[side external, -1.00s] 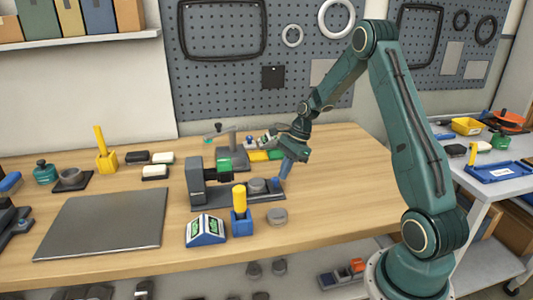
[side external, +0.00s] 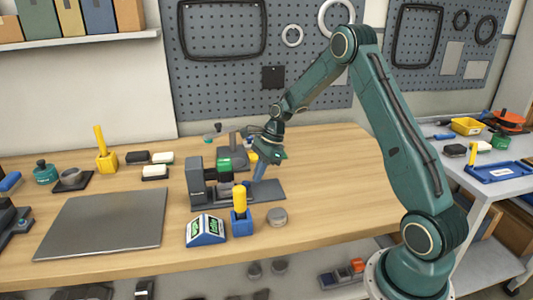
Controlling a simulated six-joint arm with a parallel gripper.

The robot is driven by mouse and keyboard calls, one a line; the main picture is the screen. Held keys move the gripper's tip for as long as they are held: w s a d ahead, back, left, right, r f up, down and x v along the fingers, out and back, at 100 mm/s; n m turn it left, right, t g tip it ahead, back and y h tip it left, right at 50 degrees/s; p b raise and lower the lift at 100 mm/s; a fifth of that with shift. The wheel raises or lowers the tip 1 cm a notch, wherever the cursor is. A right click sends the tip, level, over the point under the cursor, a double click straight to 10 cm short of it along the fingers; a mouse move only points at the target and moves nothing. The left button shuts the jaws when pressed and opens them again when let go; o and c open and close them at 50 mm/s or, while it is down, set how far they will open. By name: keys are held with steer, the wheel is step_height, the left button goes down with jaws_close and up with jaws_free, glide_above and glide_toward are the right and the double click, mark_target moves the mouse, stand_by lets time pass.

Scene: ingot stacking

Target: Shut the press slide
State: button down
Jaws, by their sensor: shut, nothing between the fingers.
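The press (side external: 197,182) is a dark grey upright body on a long flat base (side external: 270,189) on the wooden bench. My gripper (side external: 257,181) is shut and empty, pointing down over the base just right of the knob. I cannot tell whether the fingers touch the knob. The right part of the base is bare.
A yellow handle (side external: 240,201) in a blue holder (side external: 242,223) stands in front of the press, beside a scale-like box with green displays (side external: 206,230). A grey puck (side external: 277,217) lies right of them. A dark plate (side external: 103,222) lies left. The bench's right side is clear.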

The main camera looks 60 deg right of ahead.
steer(key=s+d, duration=0.1)
steer(key=d, duration=0.2)
steer(key=shift+s, duration=0.4)
steer(key=v, duration=1)
steer(key=shift+w+a+r, duration=0.1)
steer(key=shift+a, duration=0.1)
steer(key=s+a+r+n+t+h, duration=0.1)
steer(key=s+a+r+n, duration=0.45)
steer(key=a, duration=0.25)
steer(key=s+a+r+n+h, duration=0.2)
steer(key=s+a+r+n, duration=0.2)
steer(key=a+r+n, duration=0.25)
steer(key=s+a+n+t, duration=0.1)
steer(key=s+a+n, duration=0.2)
steer(key=s+n, duration=0.3)
steer(key=s+a+n+t, duration=0.1)
steer(key=s+a+n, duration=0.2)
steer(key=s+n, duration=0.3)
steer(key=s, duration=0.4)
steer(key=shift+a+r+h, duration=0.25)
steer(key=shift+r+h, duration=0.05)
steer(key=shift+h, duration=0.1)
